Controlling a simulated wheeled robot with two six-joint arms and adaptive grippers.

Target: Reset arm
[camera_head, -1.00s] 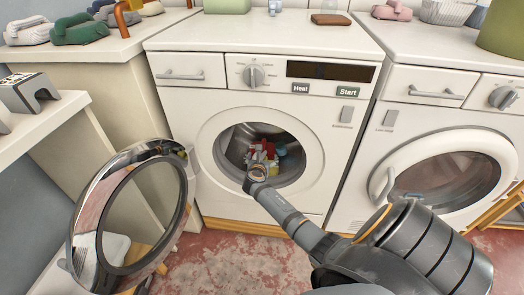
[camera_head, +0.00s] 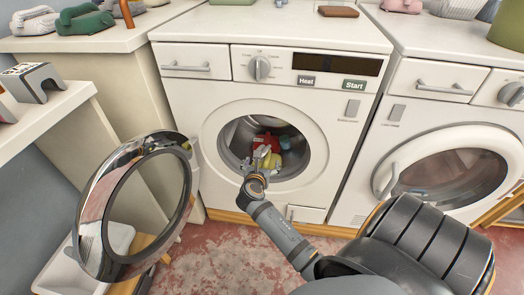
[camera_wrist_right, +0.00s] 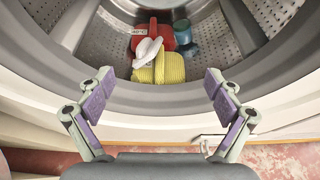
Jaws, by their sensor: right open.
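My right gripper (camera_head: 262,160) is at the mouth of the open washer drum (camera_head: 238,143). In the right wrist view the gripper (camera_wrist_right: 157,100) is open, its two fingers spread wide with nothing between them. Beyond the fingertips, a red item (camera_wrist_right: 150,33), a yellow item (camera_wrist_right: 158,68), a white piece (camera_wrist_right: 147,50) and a blue item (camera_wrist_right: 184,36) lie in the drum. The red and yellow items also show in the head view, partly hidden by the gripper. My left gripper is not in view.
The washer's round door (camera_head: 132,205) hangs open at the left. A second washer (camera_head: 445,165) with a closed door stands at the right. Counters (camera_head: 80,43) hold folded items (camera_head: 84,18) at the upper left. A low shelf with a tray is behind the open door.

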